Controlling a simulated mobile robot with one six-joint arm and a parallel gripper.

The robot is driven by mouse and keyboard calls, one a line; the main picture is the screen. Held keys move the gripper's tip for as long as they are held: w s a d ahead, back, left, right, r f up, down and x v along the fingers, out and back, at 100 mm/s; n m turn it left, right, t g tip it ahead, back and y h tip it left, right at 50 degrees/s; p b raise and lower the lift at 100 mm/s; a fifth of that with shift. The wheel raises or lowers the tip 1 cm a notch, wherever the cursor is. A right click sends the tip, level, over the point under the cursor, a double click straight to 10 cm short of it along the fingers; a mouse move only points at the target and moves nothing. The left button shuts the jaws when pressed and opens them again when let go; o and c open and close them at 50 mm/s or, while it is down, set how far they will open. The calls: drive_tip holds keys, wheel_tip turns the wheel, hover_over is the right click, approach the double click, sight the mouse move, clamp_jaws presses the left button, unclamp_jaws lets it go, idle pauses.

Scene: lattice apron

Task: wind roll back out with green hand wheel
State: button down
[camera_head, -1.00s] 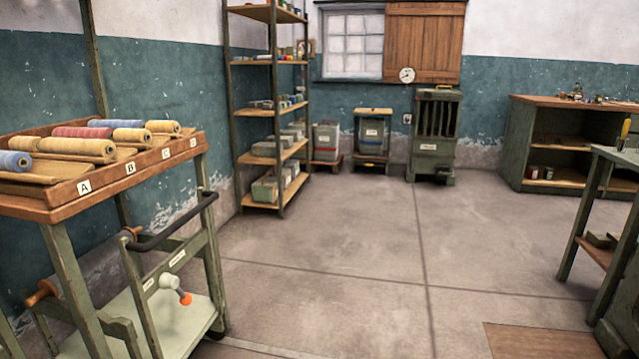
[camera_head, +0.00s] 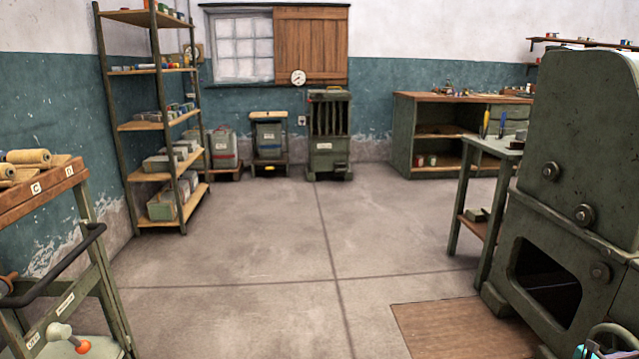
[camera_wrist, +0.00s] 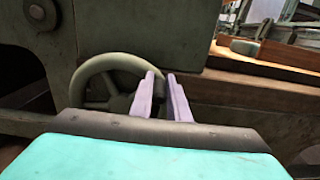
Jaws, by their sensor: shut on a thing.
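The green hand wheel (camera_wrist: 92,67) is a round spoked wheel on the side of a dark green machine, in the wrist view. Part of its rim (camera_head: 612,328) shows at the bottom right corner of the head view. My gripper (camera_wrist: 160,77) has its two pale lilac fingers shut on the upper right part of the rim. In the head view only a bit of its turquoise body shows beside the wheel. The lower part of the wheel is hidden behind my gripper's body. I cannot make out the roll that the wheel moves.
The green machine (camera_head: 590,130) fills the right side, with a dark opening low in its front. A small bench (camera_head: 490,145) stands behind it. A cart rack (camera_head: 45,195) with tan rolls (camera_head: 25,156) is at the left. The middle floor is clear; a brown mat (camera_head: 445,328) lies before the machine.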

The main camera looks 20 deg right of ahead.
drive_tip(key=shift+w+d+r, duration=0.1)
drive_tip(key=shift+w+r, duration=0.05)
drive_tip(key=shift+w, duration=0.25)
drive_tip(key=shift+w+d+r+p, duration=0.15)
drive_tip(key=shift+w+r+p, duration=0.3)
drive_tip(key=shift+w+p, duration=0.1)
drive_tip(key=c, duration=1.7)
unclamp_jaws()
drive_tip(key=shift+f, duration=0.1)
drive_tip(key=v, duration=0.8)
